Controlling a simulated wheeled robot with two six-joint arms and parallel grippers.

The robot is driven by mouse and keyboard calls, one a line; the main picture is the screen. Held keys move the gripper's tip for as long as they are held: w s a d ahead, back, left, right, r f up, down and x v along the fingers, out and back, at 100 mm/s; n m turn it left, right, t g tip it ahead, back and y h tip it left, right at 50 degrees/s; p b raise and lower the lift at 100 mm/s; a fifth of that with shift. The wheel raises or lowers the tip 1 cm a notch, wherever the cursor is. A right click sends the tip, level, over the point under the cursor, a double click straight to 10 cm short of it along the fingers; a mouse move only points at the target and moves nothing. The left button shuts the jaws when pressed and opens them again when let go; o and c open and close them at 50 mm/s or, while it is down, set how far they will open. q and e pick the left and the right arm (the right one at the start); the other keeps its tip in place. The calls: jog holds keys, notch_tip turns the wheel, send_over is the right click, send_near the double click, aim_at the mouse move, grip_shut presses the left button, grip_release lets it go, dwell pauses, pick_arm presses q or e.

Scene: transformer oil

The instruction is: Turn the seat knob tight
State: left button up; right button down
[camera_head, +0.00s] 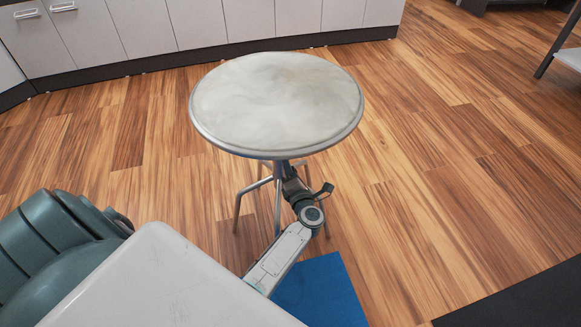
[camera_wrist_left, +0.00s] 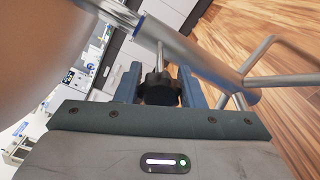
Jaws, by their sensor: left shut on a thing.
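A stool with a round, pale marbled seat (camera_head: 277,100) and metal legs (camera_head: 238,208) stands on the wooden floor. The black seat knob (camera_wrist_left: 159,89) sits on a thin metal rod by the stool's tube (camera_wrist_left: 185,50) in the left wrist view. My left gripper (camera_wrist_left: 158,84) is shut on the knob, with one blue finger on each side of it. In the head view my left gripper (camera_head: 290,180) is under the seat's front edge, at the stool's column, and the knob cannot be made out there. My right gripper is not in view.
White cabinets (camera_head: 220,22) line the back wall. A blue mat (camera_head: 322,292) lies on the floor in front of the stool. Open wooden floor (camera_head: 450,190) lies to the right.

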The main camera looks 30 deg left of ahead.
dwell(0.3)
pick_arm(q)
jog(key=o, duration=1)
jog(key=v, duration=1)
jog(key=shift+s+d, duration=0.25)
jog(key=shift+s, duration=0.05)
